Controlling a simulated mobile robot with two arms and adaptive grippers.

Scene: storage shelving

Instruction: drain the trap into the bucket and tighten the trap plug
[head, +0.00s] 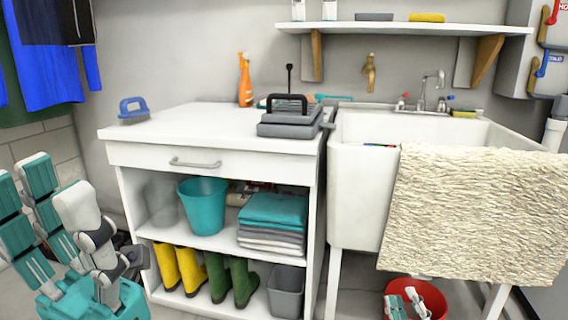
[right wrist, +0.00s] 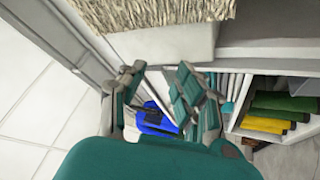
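A red bucket (head: 430,298) stands on the floor under the white sink (head: 362,190), cut by the bottom edge of the head view. My right gripper (head: 406,304) shows only its fingertips there, in front of the bucket. In the right wrist view my right gripper (right wrist: 156,88) has its fingers spread, with nothing between them. My left gripper (head: 55,205) is at the lower left, fingers up, apart and empty. I cannot make out the trap or its plug in either view; a towel hides much of the sink's front.
A cream towel (head: 475,212) hangs over the sink's front. A white cabinet (head: 212,151) stands left of it, with a teal bucket (head: 203,203) and boots (head: 219,275) on its shelves. White sink legs (head: 333,280) flank the space below.

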